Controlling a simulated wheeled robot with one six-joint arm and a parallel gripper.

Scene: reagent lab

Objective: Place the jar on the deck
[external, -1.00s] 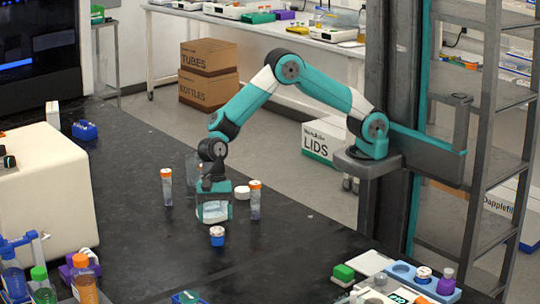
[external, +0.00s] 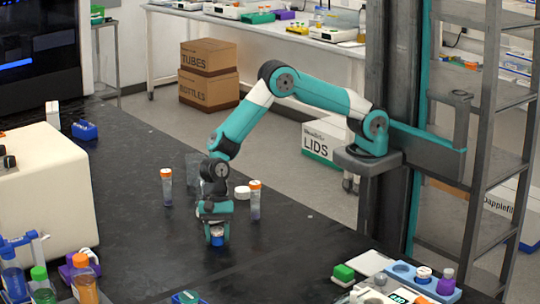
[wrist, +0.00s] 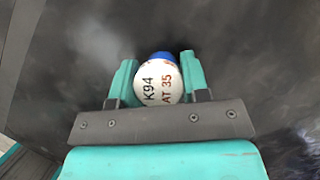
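The jar (external: 217,240) is a small blue jar with a white lid. It stands upright on the black bench. In the wrist view, its lid (wrist: 159,83) reads "K94 AT 35", with blue showing beyond it. My gripper (external: 217,228) points down over the jar. In the wrist view its two teal fingers stand on either side of the lid, very close to its edges. I cannot tell whether they touch it. I cannot tell for certain which surface is the deck.
Orange-capped tubes stand left (external: 167,187) and right (external: 255,200) behind the gripper. A clear beaker (external: 193,172) and a white lid (external: 242,192) are also behind. A blue tray (external: 403,271) holding small containers lies at lower right. The bench in front is mostly clear.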

